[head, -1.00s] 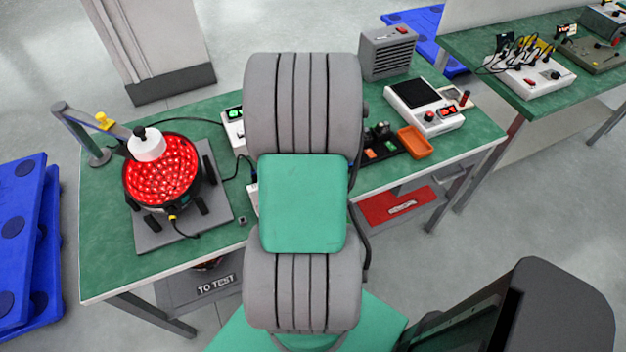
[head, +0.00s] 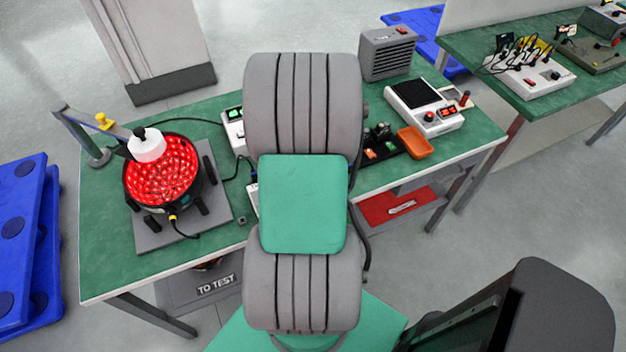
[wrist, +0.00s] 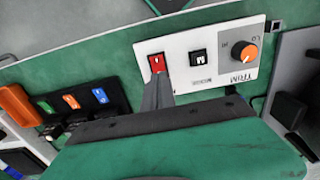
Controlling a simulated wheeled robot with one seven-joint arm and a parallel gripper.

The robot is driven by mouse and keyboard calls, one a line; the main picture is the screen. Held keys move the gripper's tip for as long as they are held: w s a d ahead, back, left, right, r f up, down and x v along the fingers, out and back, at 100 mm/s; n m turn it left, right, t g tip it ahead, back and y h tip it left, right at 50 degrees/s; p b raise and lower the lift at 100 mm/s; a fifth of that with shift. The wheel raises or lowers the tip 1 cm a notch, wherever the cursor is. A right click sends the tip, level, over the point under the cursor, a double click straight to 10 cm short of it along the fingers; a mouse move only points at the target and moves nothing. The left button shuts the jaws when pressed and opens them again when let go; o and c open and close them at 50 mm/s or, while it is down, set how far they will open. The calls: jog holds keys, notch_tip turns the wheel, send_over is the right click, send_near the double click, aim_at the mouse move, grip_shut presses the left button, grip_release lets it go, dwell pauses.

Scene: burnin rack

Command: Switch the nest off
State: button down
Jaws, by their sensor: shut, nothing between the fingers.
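A white panel (wrist: 210,55) in the wrist view carries a red rocker switch (wrist: 156,62), a black MODE button (wrist: 198,58) and an orange-tipped TRIM knob (wrist: 244,51). My gripper (wrist: 157,82) is shut and empty, with its fingertips at the near edge of the red switch. I cannot tell whether they touch it. In the head view my arm covers the gripper and most of this panel. A round fixture (head: 162,172), possibly the nest, glows red on a grey base plate (head: 220,205) at the bench's left.
A black strip with coloured switches (wrist: 85,100) and an orange tray (wrist: 17,105) lie left of the panel in the wrist view. A stand arm (head: 85,125) rises by the fixture. A white instrument (head: 425,107) and a grey vented box (head: 388,52) stand at the right.

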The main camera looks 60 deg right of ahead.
jog(key=shift+f+b, duration=0.65)
jog(key=shift+f, duration=0.3)
dwell(0.8)
jog(key=shift+r, duration=0.1)
notch_tip(320, 180, up, 7)
jog(key=p, duration=0.5)
dwell(0.4)
